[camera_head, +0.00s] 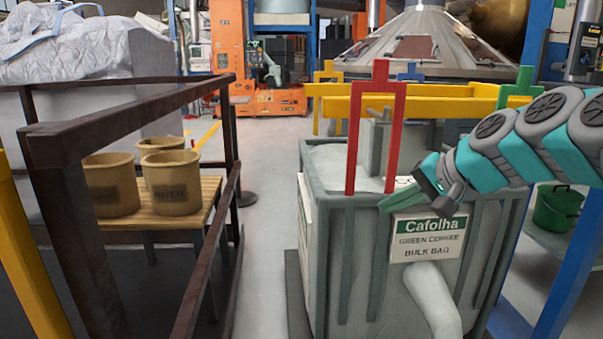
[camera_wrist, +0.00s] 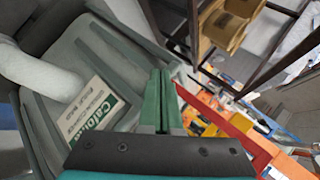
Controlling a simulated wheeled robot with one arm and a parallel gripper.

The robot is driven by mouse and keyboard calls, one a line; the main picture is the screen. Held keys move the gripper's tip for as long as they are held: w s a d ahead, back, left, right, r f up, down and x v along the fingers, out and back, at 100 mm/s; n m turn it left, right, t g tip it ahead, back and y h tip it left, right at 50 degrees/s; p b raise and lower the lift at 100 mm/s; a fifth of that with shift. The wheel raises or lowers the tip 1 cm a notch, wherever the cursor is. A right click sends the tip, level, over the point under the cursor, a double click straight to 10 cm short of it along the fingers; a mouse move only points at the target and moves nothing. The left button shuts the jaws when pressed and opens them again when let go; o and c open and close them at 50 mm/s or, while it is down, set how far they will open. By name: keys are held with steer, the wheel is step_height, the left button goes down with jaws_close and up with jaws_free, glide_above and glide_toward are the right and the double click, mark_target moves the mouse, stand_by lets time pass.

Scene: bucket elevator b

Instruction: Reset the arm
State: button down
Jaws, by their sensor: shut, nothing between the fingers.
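My arm comes in from the right in the head view. My gripper (camera_head: 395,204) is at the front of the grey bulk bag bin (camera_head: 328,235), just above its Cafolha sign (camera_head: 430,238). The green fingers are closed together with nothing between them. In the wrist view my gripper (camera_wrist: 160,75) points up the picture with its fingers side by side. The sign (camera_wrist: 95,110) and the bin's white spout (camera_wrist: 35,72) lie to its left. I cannot tell whether the fingertips touch the bin.
A red bracket (camera_head: 352,135) stands upright at the bin, close to my gripper. Yellow beams (camera_head: 425,107) run behind it. A dark railing (camera_head: 130,118) and a wooden table (camera_head: 205,205) with tan pots (camera_head: 172,183) are at left. Clear floor (camera_head: 268,180) lies between.

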steer(key=s+a+f+n+g+h, duration=0.2)
steer(key=s+a+f+g, duration=0.1)
steer(key=s+f, duration=0.5)
steer(key=s+a+f+n+g+h, duration=0.1)
steer(key=s+a+f+n+g, duration=0.2)
steer(key=s+f, duration=0.55)
steer(key=s+d+f+g+h, duration=0.1)
steer(key=s+f, duration=0.3)
steer(key=s, duration=0.4)
steer(key=s+d+f+n+g+h+p, duration=0.1)
steer(key=s+d+f+g+h, duration=0.1)
steer(key=s, duration=0.6)
step_height(320, 180, down, 2)
steer(key=shift+d+f+n, duration=0.15)
steer(key=shift+d+n, duration=0.15)
steer(key=shift+d, duration=0.3)
steer(key=shift+w, duration=0.1)
